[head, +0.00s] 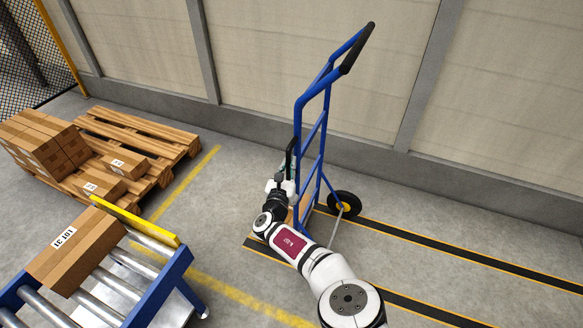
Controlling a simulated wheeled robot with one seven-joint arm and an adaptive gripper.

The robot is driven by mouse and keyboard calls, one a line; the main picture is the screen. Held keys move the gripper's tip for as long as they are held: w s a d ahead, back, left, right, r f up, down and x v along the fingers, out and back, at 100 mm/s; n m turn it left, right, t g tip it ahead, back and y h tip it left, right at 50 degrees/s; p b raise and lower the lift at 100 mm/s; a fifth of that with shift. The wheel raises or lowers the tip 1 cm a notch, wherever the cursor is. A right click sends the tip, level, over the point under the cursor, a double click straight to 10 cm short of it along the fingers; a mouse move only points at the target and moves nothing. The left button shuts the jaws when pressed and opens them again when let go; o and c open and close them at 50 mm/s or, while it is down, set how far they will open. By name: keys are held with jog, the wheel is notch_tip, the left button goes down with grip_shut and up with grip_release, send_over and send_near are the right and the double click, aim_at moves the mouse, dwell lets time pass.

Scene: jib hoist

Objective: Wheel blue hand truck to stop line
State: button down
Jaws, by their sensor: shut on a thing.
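The blue hand truck (325,120) stands upright near the wall, with a black grip at its top and a black wheel with a yellow hub (345,205) on the floor. My gripper (292,158) is at the truck's left upright, about mid-height, and is shut on it. The fingertips are small and partly dark against the frame. My arm hides part of the truck's lower end. Two black floor strips with yellow edges (470,257) run from the truck toward the right. I cannot make out a separate stop line.
A wooden pallet (150,132) with cardboard boxes (45,140) lies at the left. A roller conveyor (165,290) carrying a box (75,250) is at the front left. The wall (300,70) runs behind. Floor along the strips at right is clear.

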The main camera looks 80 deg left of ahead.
jog(key=shift+s+a+r, duration=0.1)
jog(key=shift+s, duration=0.25)
jog(key=c, duration=1.6)
grip_release()
jog(key=shift+a, duration=0.15)
jog(key=shift+o, duration=0.2)
jog(key=shift+w, duration=0.1)
jog(key=shift+v, duration=0.95)
jog(key=v, duration=1)
